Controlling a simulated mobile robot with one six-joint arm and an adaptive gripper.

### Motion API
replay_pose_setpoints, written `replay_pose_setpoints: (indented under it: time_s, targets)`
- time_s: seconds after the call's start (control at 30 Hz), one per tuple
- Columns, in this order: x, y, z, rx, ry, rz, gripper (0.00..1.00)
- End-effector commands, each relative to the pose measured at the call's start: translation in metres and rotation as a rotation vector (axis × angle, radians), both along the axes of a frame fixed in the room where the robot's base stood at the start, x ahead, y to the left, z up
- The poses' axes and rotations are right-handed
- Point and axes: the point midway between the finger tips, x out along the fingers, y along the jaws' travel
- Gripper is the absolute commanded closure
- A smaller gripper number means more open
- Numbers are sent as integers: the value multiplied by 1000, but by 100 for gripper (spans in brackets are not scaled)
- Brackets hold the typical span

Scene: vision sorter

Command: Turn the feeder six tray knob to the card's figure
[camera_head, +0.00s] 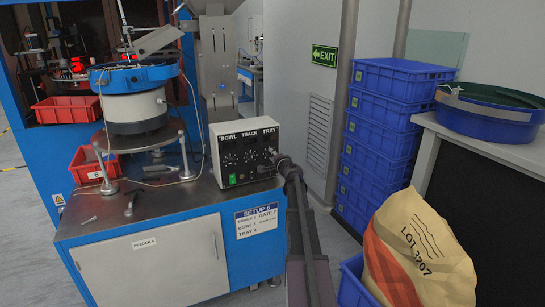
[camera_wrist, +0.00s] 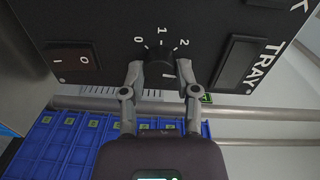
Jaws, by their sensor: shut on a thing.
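The feeder control box (camera_head: 245,152) stands on the cabinet top, its face lettered BOWL, TRACK and TRAY. In the wrist view the black tray knob (camera_wrist: 159,56) sits beside the TRAY lettering, with dial figures 0, 1 and 2 showing around it. My gripper (camera_wrist: 160,70) has a finger on each side of the knob and is shut on it. In the head view my gripper (camera_head: 273,156) is at the right of the box face and covers the knob. The knob's pointer cannot be made out. The SETUP 6 card (camera_head: 257,219) on the cabinet front appears to read TRAY 4.
In the wrist view a rocker switch (camera_wrist: 74,58) is left of the knob and a dark rectangular part (camera_wrist: 238,62) is right. Blue crates (camera_head: 374,135) are stacked right of the cabinet. A LOT 3207 sack (camera_head: 420,250) stands at the front right. Loose tools (camera_head: 130,204) lie on the cabinet top.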

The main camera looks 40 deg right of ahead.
Motion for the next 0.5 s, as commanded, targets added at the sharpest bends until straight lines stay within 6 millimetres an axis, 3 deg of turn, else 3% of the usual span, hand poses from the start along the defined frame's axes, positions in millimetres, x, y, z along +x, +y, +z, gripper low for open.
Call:
replay_pose_setpoints:
  time_s: [0.5]
  targets:
    - [2,-2,0,461,-113,-1,100]
